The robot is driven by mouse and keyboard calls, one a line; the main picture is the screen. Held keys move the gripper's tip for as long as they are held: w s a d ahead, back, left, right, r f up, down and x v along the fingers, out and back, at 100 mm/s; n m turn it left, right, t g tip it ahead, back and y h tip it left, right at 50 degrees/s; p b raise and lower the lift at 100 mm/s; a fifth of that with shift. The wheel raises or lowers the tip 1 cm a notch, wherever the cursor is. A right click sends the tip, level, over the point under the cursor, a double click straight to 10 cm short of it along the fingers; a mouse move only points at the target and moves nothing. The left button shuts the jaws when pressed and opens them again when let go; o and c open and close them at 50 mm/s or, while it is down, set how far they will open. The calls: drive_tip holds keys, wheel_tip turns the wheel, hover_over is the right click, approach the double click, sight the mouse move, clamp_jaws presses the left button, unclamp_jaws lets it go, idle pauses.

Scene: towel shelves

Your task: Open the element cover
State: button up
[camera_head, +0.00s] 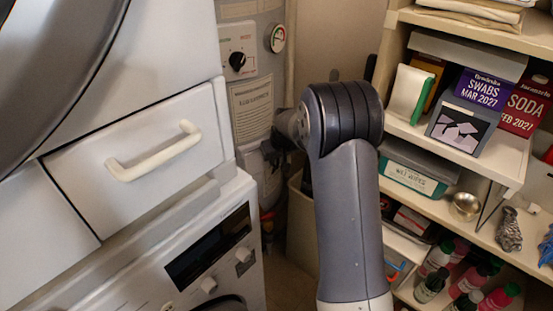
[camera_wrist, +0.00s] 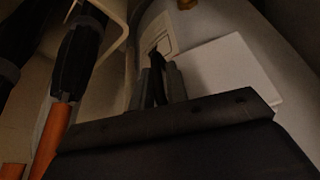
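The pale, upright heater tank (camera_head: 252,65) stands behind my arm in the head view, and its curved body fills the upper right of the wrist view (camera_wrist: 205,25). A flat, pale square panel (camera_wrist: 228,68) lies against it in the wrist view; I cannot tell for sure whether this is the element cover. My gripper (camera_wrist: 157,82) is close to the tank, with its two grey fingers a little apart and a thin dark strip between them. It is too dark to tell whether the fingers press on the strip. In the head view my arm hides most of the gripper.
A white drawer (camera_head: 140,150) with a handle and a washing machine (camera_head: 210,260) stand close on the left. Shelves (camera_head: 460,150) with boxes and bottles stand on the right. Black and orange tool handles (camera_wrist: 75,60) are close left of my gripper in the wrist view.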

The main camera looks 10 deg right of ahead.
clamp_jaws()
